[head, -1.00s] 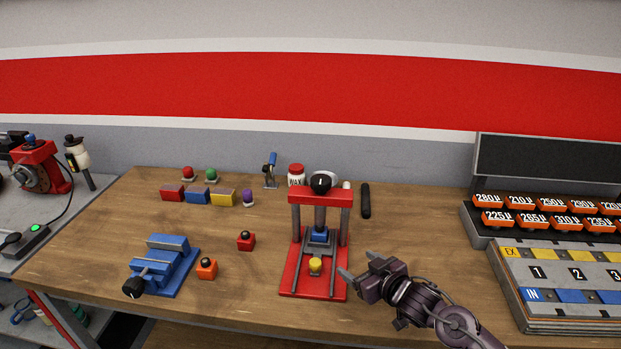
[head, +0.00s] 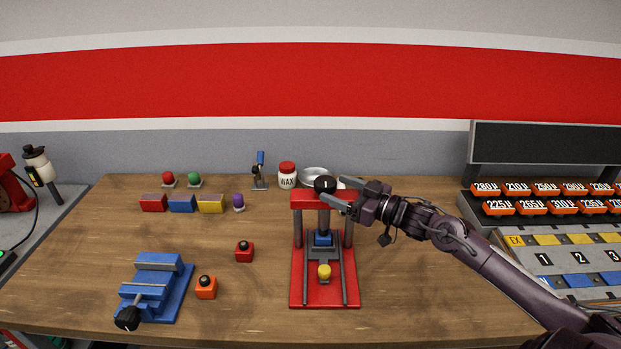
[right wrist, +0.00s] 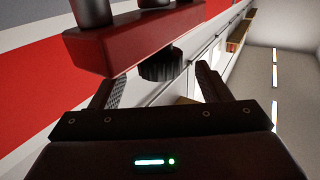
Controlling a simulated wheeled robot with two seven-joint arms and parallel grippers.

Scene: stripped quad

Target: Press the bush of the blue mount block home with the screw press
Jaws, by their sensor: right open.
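The red screw press (head: 299,285) stands on the bench, with a black knob (head: 325,184) on top of its crossbeam. The blue mount block (head: 323,239) sits in the press on a grey carriage under the ram; its bush cannot be made out. A yellow knob (head: 324,271) is at the front of the carriage. My right gripper (head: 343,192) is open and empty, just right of the black knob at about its height. In the right wrist view the black knob (right wrist: 160,66) shows beyond and between the open fingertips, below the red crossbeam (right wrist: 130,38). My left gripper is not in view.
A blue vise (head: 160,285), an orange block (head: 206,288) and a red block (head: 244,252) lie left of the press. Red, blue and yellow blocks (head: 211,204) stand behind. A wax jar (head: 287,176) and a bowl (head: 314,177) are behind the press. A rack (head: 545,145) stands right.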

